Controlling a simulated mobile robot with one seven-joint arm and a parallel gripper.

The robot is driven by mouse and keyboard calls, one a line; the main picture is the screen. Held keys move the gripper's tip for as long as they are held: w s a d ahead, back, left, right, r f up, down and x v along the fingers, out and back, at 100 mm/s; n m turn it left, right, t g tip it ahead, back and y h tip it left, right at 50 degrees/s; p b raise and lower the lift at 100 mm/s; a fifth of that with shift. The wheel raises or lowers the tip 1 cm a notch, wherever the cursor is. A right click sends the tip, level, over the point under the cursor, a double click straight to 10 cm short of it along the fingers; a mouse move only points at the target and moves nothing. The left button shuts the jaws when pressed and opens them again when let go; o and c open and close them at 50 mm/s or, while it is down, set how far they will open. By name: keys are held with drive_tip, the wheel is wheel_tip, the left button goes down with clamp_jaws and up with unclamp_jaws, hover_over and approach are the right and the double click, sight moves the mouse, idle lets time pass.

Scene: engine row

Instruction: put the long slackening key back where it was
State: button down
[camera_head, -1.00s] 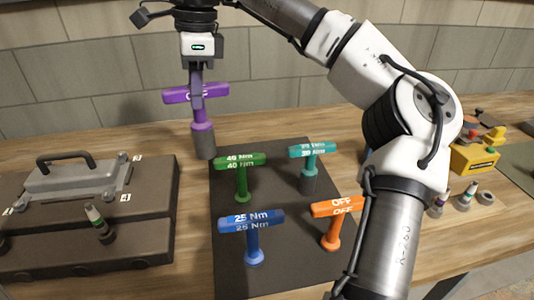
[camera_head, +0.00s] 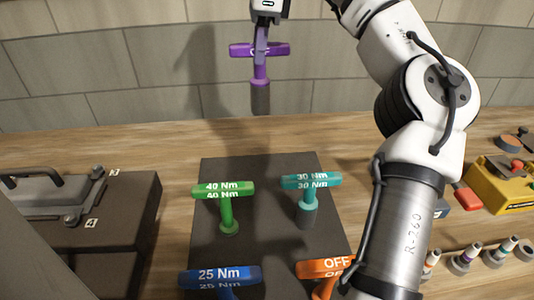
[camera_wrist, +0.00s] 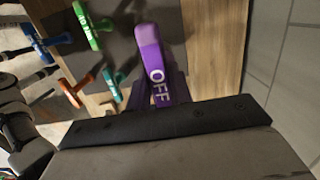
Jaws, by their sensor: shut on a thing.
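My gripper (camera_head: 261,47) is shut on the handle of the purple key (camera_head: 259,77), which is marked OFF and has a dark grey socket at its lower end. The key hangs upright in the air, in the picture above the back edge of the dark mat (camera_head: 265,222). In the wrist view the purple handle (camera_wrist: 150,45) shows large, with the mat beyond it. An orange key (camera_head: 327,270), also marked OFF, stands on the mat at the front right, cut by the frame edge.
Green 40 Nm (camera_head: 227,205), teal 30 Nm (camera_head: 308,200) and blue 25 Nm (camera_head: 221,278) keys stand on the mat. A dark case (camera_head: 120,215) is left. A yellow box (camera_head: 497,190) and several small sockets are right. The mat's back middle is bare.

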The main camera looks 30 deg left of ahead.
sight(267, 80)
wheel_tip(267, 80, down, 19)
drive_tip(key=p, duration=0.1)
drive_tip(key=shift+s+p, duration=0.15)
drive_tip(key=shift+p, duration=0.25)
drive_tip(key=shift+f, duration=0.1)
drive_tip(key=shift+f, duration=0.15)
drive_tip(key=c, duration=1.3)
unclamp_jaws()
drive_tip(key=shift+o, duration=0.2)
drive_tip(key=r, duration=0.4)
drive_tip(key=d+r+b, duration=0.1)
drive_tip(key=r, duration=0.3)
drive_tip(key=w+r, duration=0.1)
drive_tip(key=r, duration=0.3)
drive_tip(key=shift+d+r+b, duration=0.1)
drive_tip(key=shift+d+b, duration=0.05)
drive_tip(key=shift+b, duration=0.2)
